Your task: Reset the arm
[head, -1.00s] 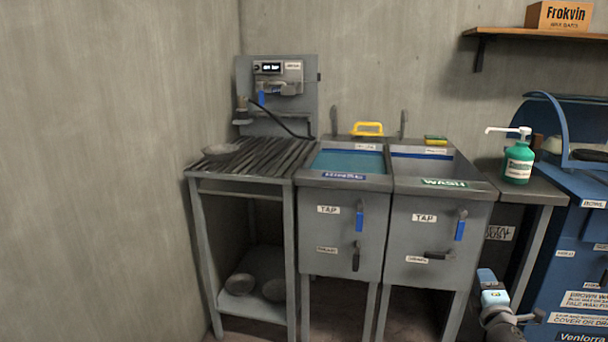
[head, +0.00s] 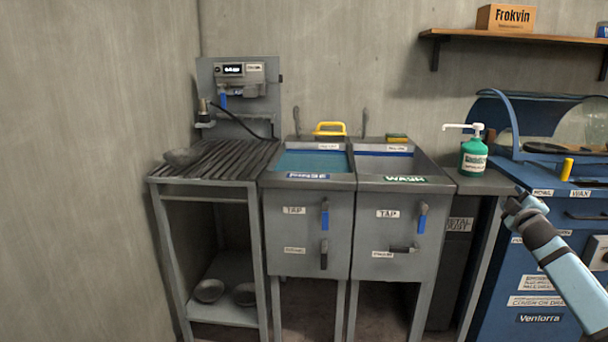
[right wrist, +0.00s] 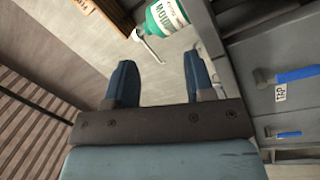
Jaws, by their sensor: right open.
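My right arm comes in from the lower right of the head view. Its gripper (head: 522,203) is raised in front of the blue machine, just right of the wash sink. In the right wrist view the two blue fingers of the right gripper (right wrist: 160,85) stand wide apart, with nothing between them. Beyond the fingers the green soap bottle (right wrist: 168,15) shows at the top, apart from them. My left gripper is not in view.
The rinse sink (head: 308,203) and the wash sink (head: 398,203) stand in the middle. A slatted rack (head: 215,160) with bowls is at left. The soap bottle also shows in the head view (head: 473,156). The blue machine (head: 540,260) fills the right. A shelf (head: 520,34) is above.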

